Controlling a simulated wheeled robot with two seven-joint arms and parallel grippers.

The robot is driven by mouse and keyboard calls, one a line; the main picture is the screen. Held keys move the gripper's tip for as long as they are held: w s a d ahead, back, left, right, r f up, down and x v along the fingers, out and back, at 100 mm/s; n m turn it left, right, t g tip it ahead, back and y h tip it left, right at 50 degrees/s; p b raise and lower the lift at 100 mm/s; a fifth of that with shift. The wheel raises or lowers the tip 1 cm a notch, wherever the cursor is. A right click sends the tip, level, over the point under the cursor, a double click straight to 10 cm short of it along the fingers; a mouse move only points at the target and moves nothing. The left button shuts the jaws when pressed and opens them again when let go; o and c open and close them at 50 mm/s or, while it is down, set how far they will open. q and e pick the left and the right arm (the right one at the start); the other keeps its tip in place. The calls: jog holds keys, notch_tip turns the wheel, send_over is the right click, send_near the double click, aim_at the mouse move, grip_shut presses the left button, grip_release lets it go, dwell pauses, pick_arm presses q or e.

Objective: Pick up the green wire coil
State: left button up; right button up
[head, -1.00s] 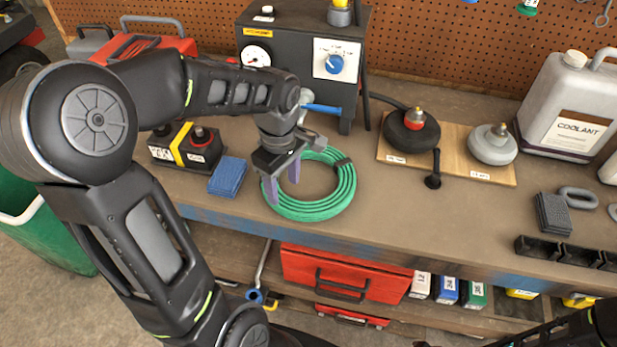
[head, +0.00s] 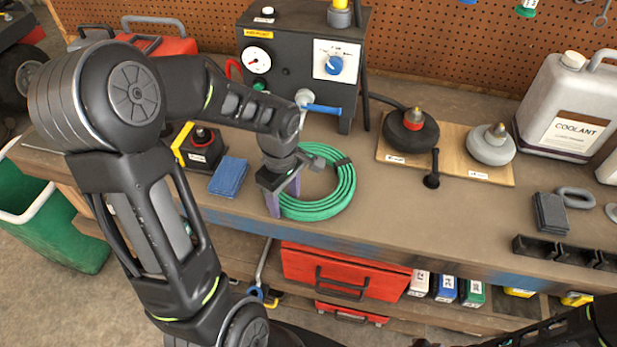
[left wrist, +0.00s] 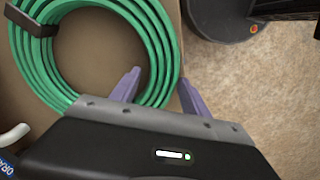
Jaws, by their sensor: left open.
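The green wire coil (head: 345,193) lies flat near the front edge of the workbench, with a black clip on its far right side. It also shows in the left wrist view (left wrist: 40,64). My left gripper (head: 284,200) is open, with its purple fingers pointing down at the coil's near left rim. In the left wrist view the fingers (left wrist: 158,92) appear on either side of the coil's strands, one inside the ring and one outside. I cannot tell whether they touch it. My right gripper is not in view.
A blue cloth (head: 228,176) lies left of the coil. A black machine with a dial (head: 300,60) stands behind it. A wooden board (head: 452,170) with two round fittings is to the right, and a coolant jug (head: 565,105) is further right. A red drawer (head: 340,272) sits below the bench.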

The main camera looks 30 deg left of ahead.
pick_arm(q)
jog(key=shift+c, duration=0.3)
grip_shut()
dwell(0.3)
dwell(0.8)
